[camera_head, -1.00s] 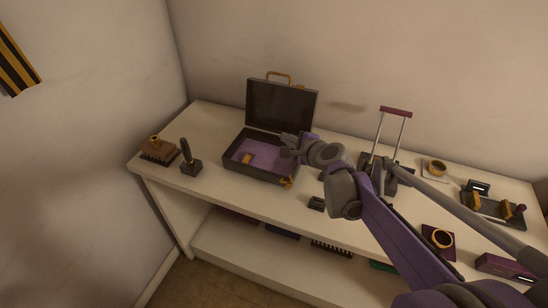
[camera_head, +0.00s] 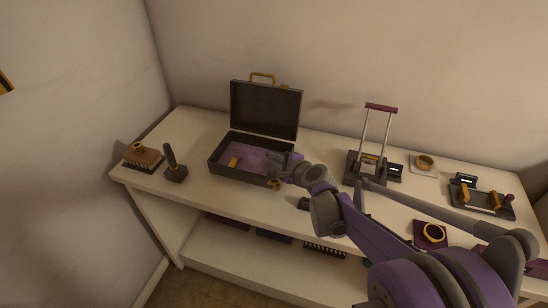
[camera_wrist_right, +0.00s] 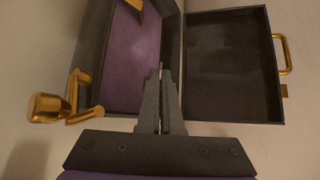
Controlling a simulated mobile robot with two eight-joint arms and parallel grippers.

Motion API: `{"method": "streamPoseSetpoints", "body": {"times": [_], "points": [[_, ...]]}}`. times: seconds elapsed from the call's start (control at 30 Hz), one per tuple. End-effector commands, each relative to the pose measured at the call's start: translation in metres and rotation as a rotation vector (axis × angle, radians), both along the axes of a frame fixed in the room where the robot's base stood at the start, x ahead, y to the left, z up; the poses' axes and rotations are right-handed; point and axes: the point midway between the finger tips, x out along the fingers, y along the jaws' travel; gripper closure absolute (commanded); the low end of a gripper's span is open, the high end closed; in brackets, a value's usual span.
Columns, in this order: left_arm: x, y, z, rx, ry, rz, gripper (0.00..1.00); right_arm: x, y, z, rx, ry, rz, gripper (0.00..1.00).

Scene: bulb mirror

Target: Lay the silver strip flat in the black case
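The black case (camera_head: 232,172) stands open on the white table, its lid (camera_head: 265,110) upright at the back. Its floor is purple, with a small gold block (camera_head: 234,161) inside. My right gripper (camera_head: 274,163) is over the right end of the case. In the right wrist view, my right gripper (camera_wrist_right: 160,95) has its fingers nearly together, and a thin pale edge of the silver strip (camera_wrist_right: 161,67) shows between their tips. Most of the strip is hidden by the fingers. The case wall (camera_wrist_right: 88,50) and lid (camera_wrist_right: 232,65) lie on either side. My left gripper is out of view.
A gold crank-like fitting (camera_wrist_right: 62,105) sits on the case's outside. A brush (camera_head: 140,158) and a dark-handled stamp (camera_head: 174,165) stand left of the case.

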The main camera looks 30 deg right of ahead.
Motion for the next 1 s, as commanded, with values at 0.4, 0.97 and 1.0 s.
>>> {"method": "streamPoseSetpoints", "body": {"times": [0.4,0.97,1.0], "points": [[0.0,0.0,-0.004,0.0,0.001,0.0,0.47,0.0,0.0,-0.006,0.0,0.0,0.0,0.78],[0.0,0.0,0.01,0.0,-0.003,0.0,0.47,-0.02,0.0,0.016,0.0,0.0,-0.002,0.68],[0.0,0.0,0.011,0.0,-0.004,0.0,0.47,-0.028,-0.001,0.019,0.0,0.0,-0.002,0.68]]}}
